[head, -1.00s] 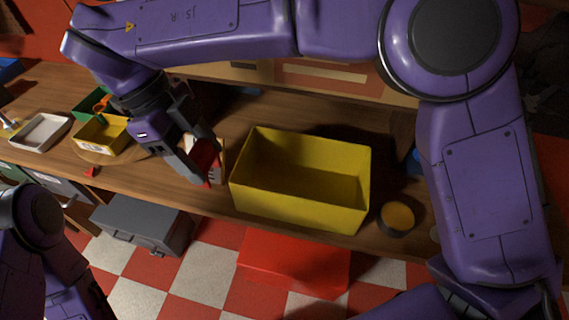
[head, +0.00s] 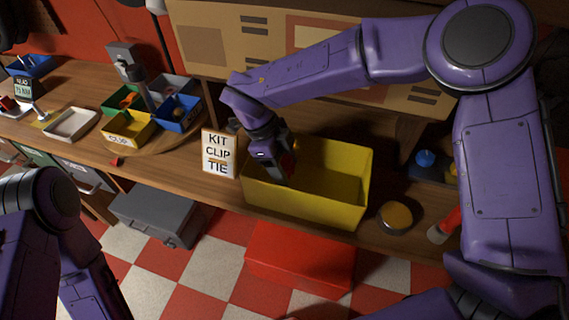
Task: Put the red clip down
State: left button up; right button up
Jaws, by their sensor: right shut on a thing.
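My right gripper (head: 286,178) is shut on the red clip (head: 289,161), which shows only in part between the fingers. The gripper points down over the left part of the large yellow bin (head: 330,208). I cannot tell how far the fingertips are below its rim. The part of the bin floor that I see looks bare. My left arm shows at the lower left, but its gripper is out of view.
A card reading "KIT CLIP TIE" (head: 218,153) stands just left of the bin. Further left are a small yellow "CLIP" bin (head: 130,131), a blue bin (head: 178,113) and a white tray (head: 71,124). A round tin (head: 396,217) sits right of the bin.

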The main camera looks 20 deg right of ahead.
jog(key=shift+w+a+f, duration=0.1)
jog(key=shift+w+f, duration=0.25)
jog(key=shift+f, duration=0.05)
jog(key=shift+s+f, duration=0.2)
jog(key=shift+w+f, duration=0.1)
jog(key=shift+f, duration=0.2)
jog(key=o, duration=1)
jog(key=shift+o, duration=0.2)
jog(key=shift+r, duration=0.15)
jog(key=b+v, duration=0.1)
jog(key=v, duration=1.2)
